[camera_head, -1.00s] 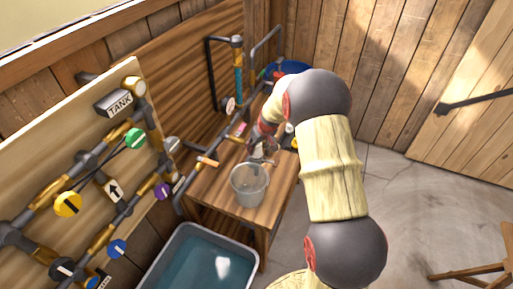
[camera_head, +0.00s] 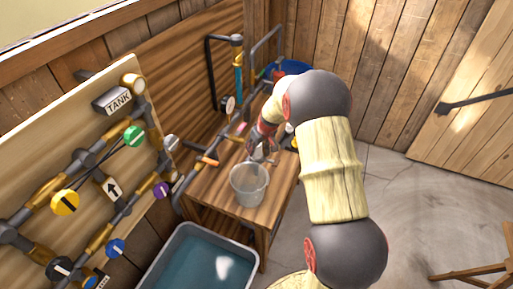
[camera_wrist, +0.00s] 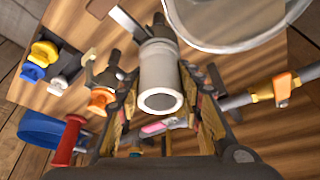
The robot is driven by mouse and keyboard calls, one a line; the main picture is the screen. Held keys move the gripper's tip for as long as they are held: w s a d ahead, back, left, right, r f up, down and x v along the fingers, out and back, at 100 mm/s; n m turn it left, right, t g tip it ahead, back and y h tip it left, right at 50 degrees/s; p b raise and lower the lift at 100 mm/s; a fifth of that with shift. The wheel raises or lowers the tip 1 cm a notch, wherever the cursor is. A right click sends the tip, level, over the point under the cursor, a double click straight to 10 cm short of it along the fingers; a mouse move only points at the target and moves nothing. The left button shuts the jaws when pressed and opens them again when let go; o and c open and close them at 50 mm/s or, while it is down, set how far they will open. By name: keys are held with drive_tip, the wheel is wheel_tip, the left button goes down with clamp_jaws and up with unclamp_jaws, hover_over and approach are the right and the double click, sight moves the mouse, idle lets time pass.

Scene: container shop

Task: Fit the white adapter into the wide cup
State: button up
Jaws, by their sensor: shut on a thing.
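The white adapter (camera_wrist: 160,77), a short hollow stepped tube, is between the fingers of my gripper (camera_wrist: 165,100) in the wrist view, its open end facing the camera. My gripper is shut on it. The wide cup (camera_head: 249,186), a translucent pail-like vessel, stands upright on the wooden bench in the head view. Its rim also shows at the top right of the wrist view (camera_wrist: 236,47). In the head view my gripper (camera_head: 262,147) is just behind the cup, partly hidden by my arm. The adapter is beside the cup, apart from its rim in the wrist view.
The wooden bench (camera_head: 212,188) carries pipes along its left and back. A water-filled tub (camera_head: 175,245) stands in front. A valve board (camera_head: 50,150) is at the left. Yellow (camera_wrist: 42,52) and orange (camera_wrist: 100,99) fittings and a red handle (camera_wrist: 68,140) lie near my gripper.

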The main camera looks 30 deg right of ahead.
drive_tip(key=shift+f, duration=0.25)
drive_tip(key=o, duration=1.3)
drive_tip(key=v, duration=1.2)
